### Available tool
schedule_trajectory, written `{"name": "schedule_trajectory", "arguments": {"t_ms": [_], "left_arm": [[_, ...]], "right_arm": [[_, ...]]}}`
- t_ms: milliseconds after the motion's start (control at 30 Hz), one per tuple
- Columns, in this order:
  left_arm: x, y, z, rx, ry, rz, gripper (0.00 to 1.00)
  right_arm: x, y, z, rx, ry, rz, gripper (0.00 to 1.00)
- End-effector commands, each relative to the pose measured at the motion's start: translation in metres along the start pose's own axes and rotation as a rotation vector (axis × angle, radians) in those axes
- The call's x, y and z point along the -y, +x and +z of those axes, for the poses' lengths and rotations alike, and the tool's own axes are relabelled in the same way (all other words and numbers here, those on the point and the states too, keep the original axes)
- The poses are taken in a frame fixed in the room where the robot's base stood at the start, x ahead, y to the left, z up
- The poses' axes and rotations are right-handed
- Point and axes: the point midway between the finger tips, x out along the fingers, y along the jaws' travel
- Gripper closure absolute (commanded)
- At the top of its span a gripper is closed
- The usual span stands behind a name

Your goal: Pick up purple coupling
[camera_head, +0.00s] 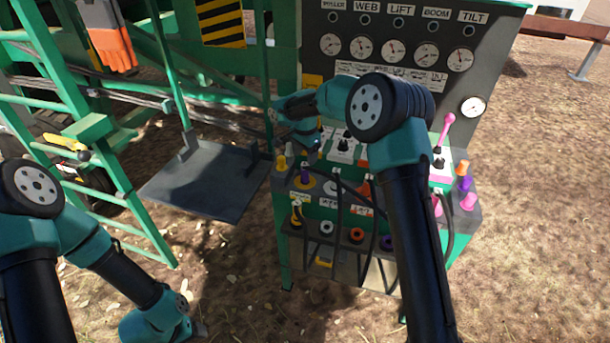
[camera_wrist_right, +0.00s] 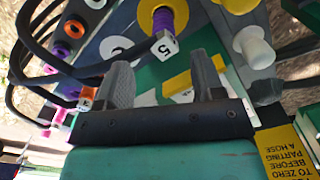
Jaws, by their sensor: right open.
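A purple coupling (camera_head: 305,175) stands in a yellow ring on the left of the green console's sloping shelf. In the right wrist view a ribbed purple coupling (camera_wrist_right: 168,14) in a yellow ring is at the top, beyond the fingertips. My right gripper (camera_head: 304,152) is just above the shelf's left part, its fingers mostly hidden in the head view. In the right wrist view the right gripper (camera_wrist_right: 162,72) is open, with no coupling between its fingers. My left arm reaches down at the lower left; its gripper fingers do not show.
Another purple coupling (camera_head: 387,243) sits low on the console. Yellow (camera_head: 281,163) and orange (camera_head: 363,190) parts stand on the shelf. A gauge panel (camera_head: 400,55) rises behind.

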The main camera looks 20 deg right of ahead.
Motion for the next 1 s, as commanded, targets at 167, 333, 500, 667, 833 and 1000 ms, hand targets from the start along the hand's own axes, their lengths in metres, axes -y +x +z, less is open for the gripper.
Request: {"name": "schedule_trajectory", "arguments": {"t_ms": [167, 333, 500, 667, 833, 1000], "left_arm": [[0.0, 0.0, 0.0, 0.0, 0.0, 0.0, 0.4], [0.0, 0.0, 0.0, 0.0, 0.0, 0.0, 0.4], [0.0, 0.0, 0.0, 0.0, 0.0, 0.0, 0.4], [0.0, 0.0, 0.0, 0.0, 0.0, 0.0, 0.4], [0.0, 0.0, 0.0, 0.0, 0.0, 0.0, 0.4], [0.0, 0.0, 0.0, 0.0, 0.0, 0.0, 0.4]], "right_arm": [[0.0, 0.026, 0.0, 0.001, 0.0, 0.001, 0.38], [0.0, 0.033, 0.0, 0.0, 0.0, -0.001, 0.38], [0.0, 0.033, 0.0, 0.0, 0.0, -0.001, 0.38], [0.001, 0.036, 0.0, 0.0, 0.0, -0.001, 0.38], [0.003, 0.055, -0.003, 0.001, 0.0, 0.002, 0.38], [0.004, 0.077, -0.004, 0.001, -0.001, 0.002, 0.38]]}}
